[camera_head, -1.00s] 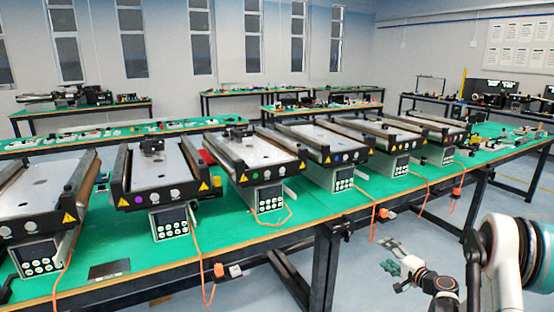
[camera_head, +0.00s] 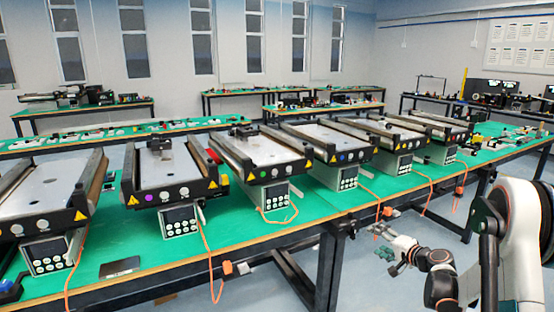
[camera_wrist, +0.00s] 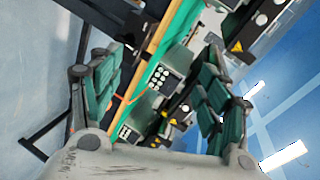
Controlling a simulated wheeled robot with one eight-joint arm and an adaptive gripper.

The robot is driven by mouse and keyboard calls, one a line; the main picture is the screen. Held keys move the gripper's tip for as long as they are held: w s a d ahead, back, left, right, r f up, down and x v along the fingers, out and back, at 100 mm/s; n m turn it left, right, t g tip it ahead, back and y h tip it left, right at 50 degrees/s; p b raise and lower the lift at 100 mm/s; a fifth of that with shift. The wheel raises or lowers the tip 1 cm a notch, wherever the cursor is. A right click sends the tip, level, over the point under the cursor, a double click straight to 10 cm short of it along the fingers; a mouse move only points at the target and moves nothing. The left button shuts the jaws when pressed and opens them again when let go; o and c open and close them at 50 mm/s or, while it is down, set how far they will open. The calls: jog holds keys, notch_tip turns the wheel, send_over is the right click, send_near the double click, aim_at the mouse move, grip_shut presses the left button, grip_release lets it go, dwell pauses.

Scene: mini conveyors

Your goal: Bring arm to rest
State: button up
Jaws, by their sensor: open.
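My arm (camera_head: 515,235) is folded low at the right of the head view, in front of the long green-topped table (camera_head: 255,228). My gripper (camera_head: 383,243) extends left from it, beyond the table's front edge, over the floor. In the wrist view my gripper (camera_wrist: 158,78) has its two green-padded fingers spread wide apart with nothing between them. Behind the fingers, the table edge and conveyor control boxes show tilted. The gripper looks apart from the table.
Several mini conveyors stand in a row on the table, such as the one with a purple dot (camera_head: 165,170). Orange cables, one with an orange plug (camera_head: 227,267), hang over the front edge. A table leg (camera_head: 327,265) stands left of my gripper. Floor is clear around the gripper.

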jog(key=s+a+r+n+g+h, duration=0.2)
jog(key=s+a+r+n+g, duration=0.25)
jog(key=s+a+r, duration=1.1)
jog(key=s+n+g+h, duration=0.1)
jog(key=s+n+h, duration=0.2)
jog(key=s, duration=2.6)
jog(key=n, duration=0.3)
jog(key=shift+s+a+g+h, duration=0.3)
jog(key=shift+g+h, duration=0.05)
jog(key=shift+h, duration=0.05)
jog(key=shift+f, duration=0.1)
